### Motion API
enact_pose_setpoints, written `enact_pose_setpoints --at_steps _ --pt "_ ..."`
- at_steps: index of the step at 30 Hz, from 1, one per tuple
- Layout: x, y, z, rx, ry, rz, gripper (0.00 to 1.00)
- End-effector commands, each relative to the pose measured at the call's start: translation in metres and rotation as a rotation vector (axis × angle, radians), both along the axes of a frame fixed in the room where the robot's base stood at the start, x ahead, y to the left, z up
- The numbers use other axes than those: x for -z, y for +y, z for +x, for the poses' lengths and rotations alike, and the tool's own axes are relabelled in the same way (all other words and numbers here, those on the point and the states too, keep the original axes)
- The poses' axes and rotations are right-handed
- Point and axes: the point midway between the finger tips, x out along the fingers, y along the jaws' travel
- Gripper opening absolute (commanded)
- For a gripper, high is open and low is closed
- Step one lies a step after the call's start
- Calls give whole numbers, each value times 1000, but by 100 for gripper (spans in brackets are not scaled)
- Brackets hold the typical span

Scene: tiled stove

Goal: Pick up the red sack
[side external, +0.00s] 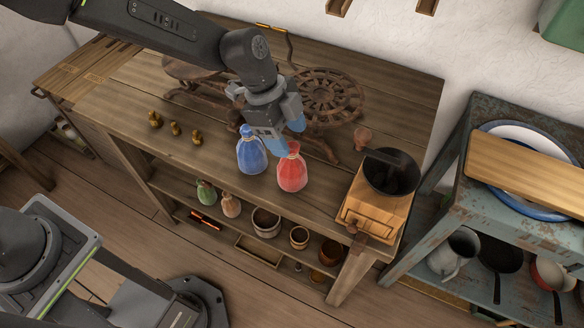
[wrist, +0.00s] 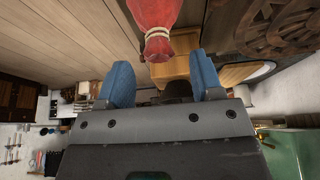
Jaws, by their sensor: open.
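The red sack (side external: 292,174) stands upright on the wooden workbench, its neck tied. In the wrist view the red sack (wrist: 155,14) enters from the top edge, its pale-corded neck pointing toward my gripper. My gripper (side external: 288,136) is above and just behind the sack's neck, with its blue fingertips apart. In the wrist view my gripper (wrist: 160,62) is open and empty, and the sack's neck shows between the lines of the two fingers, near the tips. I cannot tell whether a finger touches the sack.
A blue sack (side external: 250,155) stands close left of the red one. A wooden grinder (side external: 374,210) with a dark bowl is to the right. Small brass weights (side external: 174,128) are at the left. The bench front is clear.

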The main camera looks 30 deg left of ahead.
Motion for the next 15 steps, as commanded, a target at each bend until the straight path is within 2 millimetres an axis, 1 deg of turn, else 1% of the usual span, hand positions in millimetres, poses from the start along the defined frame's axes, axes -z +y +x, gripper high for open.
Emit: enact_pose_setpoints --at_steps 1,3,6,9,15 --pt "10 -2 -2 1 4 2 60" --pt "20 -5 -2 2 4 2 60" --pt "29 -9 -2 0 2 2 60" --pt "33 -10 -1 -1 -1 2 60" --pt "33 -11 -1 -2 -1 2 60"
